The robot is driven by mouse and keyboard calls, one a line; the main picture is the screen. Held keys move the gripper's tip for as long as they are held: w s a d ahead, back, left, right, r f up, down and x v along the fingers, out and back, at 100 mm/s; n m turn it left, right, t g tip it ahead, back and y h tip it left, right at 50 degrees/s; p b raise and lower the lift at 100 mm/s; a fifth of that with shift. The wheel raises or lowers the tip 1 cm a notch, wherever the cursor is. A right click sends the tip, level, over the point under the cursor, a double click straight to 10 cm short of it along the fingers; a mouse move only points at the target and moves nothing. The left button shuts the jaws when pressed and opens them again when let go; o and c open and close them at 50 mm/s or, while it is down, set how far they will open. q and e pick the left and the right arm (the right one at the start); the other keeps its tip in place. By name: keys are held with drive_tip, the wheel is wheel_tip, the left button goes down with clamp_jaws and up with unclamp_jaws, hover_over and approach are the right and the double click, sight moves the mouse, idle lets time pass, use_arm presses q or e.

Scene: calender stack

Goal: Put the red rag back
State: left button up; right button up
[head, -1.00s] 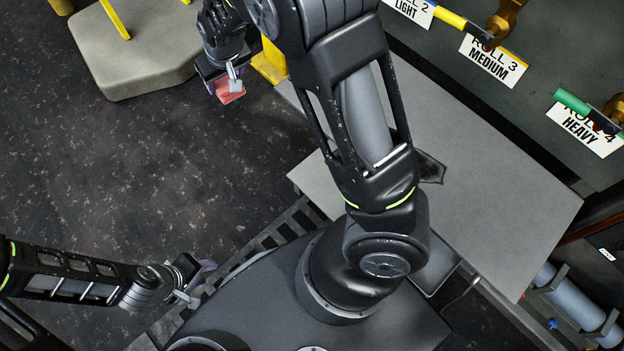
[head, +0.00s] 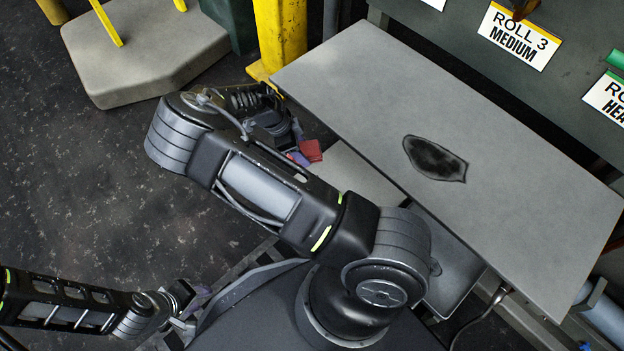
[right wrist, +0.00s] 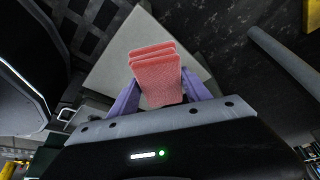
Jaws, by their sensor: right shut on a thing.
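The red rag (head: 311,150) is a small folded cloth. In the right wrist view the folded rag (right wrist: 157,75) shows several layers, pinched between the two purple fingers of my right gripper (right wrist: 160,98). In the head view my right gripper (head: 300,157) is partly hidden behind its own arm. It holds the rag beside the left edge of the grey table (head: 530,200), over or near a lower grey surface (head: 355,176). My left gripper (head: 190,303) is low at the left, away from the rag; its fingers are too unclear to judge.
A dark, irregular patch (head: 435,158) lies on the otherwise bare table. A yellow post (head: 280,35) stands behind the table's left corner. A machine front with a ROLL 3 MEDIUM label (head: 519,35) borders the far side. Open dark floor (head: 100,190) lies left.

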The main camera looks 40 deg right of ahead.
sight(307, 152)
drive_tip(key=shift+s+d+f+m+g, duration=0.2)
drive_tip(key=shift+s+d+f+m, duration=0.15)
drive_tip(key=shift+s+f+m, duration=0.25)
drive_tip(key=shift+s+d+f+m+g, duration=0.2)
drive_tip(key=shift+s+d+f+m, duration=0.1)
drive_tip(key=shift+s+f+m, duration=0.25)
drive_tip(key=shift+y, duration=0.3)
drive_tip(key=shift+f+b, duration=1.25)
drive_tip(key=shift+f, duration=1.8)
drive_tip(key=shift+f+b, duration=0.75)
drive_tip(key=shift+f, duration=1.15)
